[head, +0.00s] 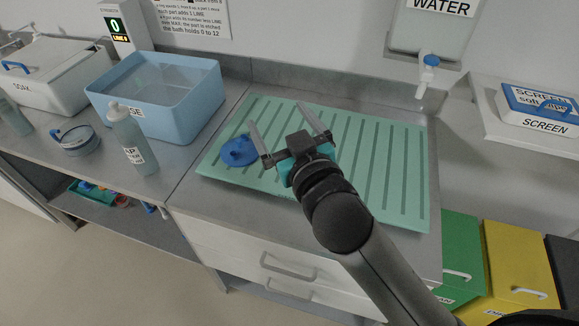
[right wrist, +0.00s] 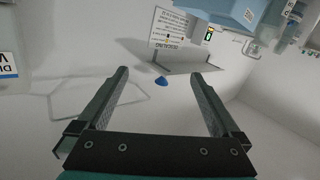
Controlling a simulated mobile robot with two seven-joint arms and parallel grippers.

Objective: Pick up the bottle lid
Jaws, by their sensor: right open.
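A blue round piece with a raised, lobed middle (head: 238,151) lies on the left part of the green ribbed mat (head: 400,190); it looks like the lid. My right gripper (head: 277,113) is over the mat, just right of the blue piece, with its two fingers apart and nothing between them. In the right wrist view, the open fingers (right wrist: 160,75) frame a small blue shape (right wrist: 162,81) farther off; I cannot tell whether it is the same piece. A grey bottle (head: 130,142) with a pale top stands left of the mat. My left gripper is not in view.
A blue basin (head: 160,100) stands behind the bottle, and a round clear container (head: 77,143) is left of it. A water tank (head: 432,30) with a tap hangs behind the mat.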

